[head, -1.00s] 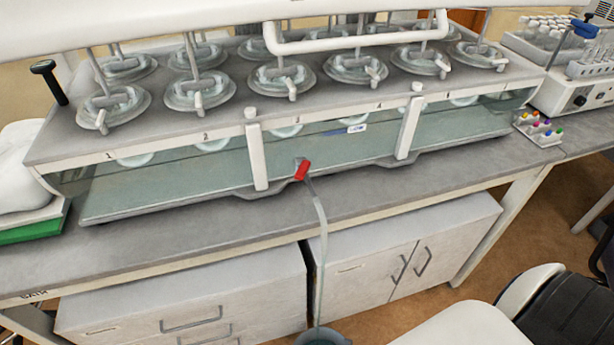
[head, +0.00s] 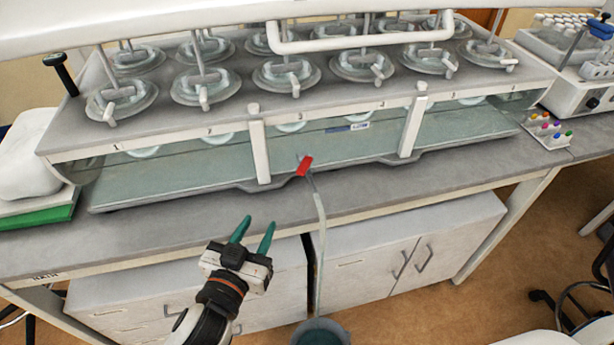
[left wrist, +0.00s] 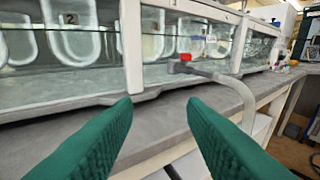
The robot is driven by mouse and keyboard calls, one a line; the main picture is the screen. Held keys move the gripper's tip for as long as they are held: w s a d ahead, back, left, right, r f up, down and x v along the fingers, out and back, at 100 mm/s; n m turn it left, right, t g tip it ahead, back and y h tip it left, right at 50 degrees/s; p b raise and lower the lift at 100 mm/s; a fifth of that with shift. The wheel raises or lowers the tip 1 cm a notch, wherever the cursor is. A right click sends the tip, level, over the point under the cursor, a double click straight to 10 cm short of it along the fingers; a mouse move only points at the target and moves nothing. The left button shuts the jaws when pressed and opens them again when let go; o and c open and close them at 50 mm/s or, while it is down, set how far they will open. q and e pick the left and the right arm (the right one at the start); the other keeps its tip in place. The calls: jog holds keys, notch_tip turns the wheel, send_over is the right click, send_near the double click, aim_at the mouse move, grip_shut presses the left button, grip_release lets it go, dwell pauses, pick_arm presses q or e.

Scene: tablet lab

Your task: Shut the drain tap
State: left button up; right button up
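The drain tap has a red handle (head: 305,166) at the front lower edge of the glass-fronted water bath (head: 190,173). A pale hose (head: 321,240) hangs from the tap down to a bucket (head: 320,333) on the floor. In the left wrist view the red handle (left wrist: 185,57) sits on the tap's spout, ahead and to the right of centre. My left gripper (head: 254,232), with green fingers, is open and empty in front of the bench, below and left of the tap, touching nothing. My right gripper is not in view.
The bench top (head: 180,218) in front of the bath is clear. White cabinets (head: 410,245) stand under it. A rack of coloured caps (head: 547,130) is at the right, and a green box (head: 38,215) with a white bag is at the left.

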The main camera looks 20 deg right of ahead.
aim_at(305, 168)
pick_arm(q)
jog(key=w+d, duration=0.2)
jog(key=d, duration=0.1)
jog(key=w+d+r+h+p, duration=0.1)
jog(key=w+d, duration=0.2)
jog(key=w+d+r+m+h, duration=0.1)
jog(key=w+d, duration=0.2)
jog(key=d, duration=0.1)
jog(key=shift+w+r+p, duration=0.25)
jog(key=shift+p, duration=0.1)
jog(key=shift+a, duration=0.1)
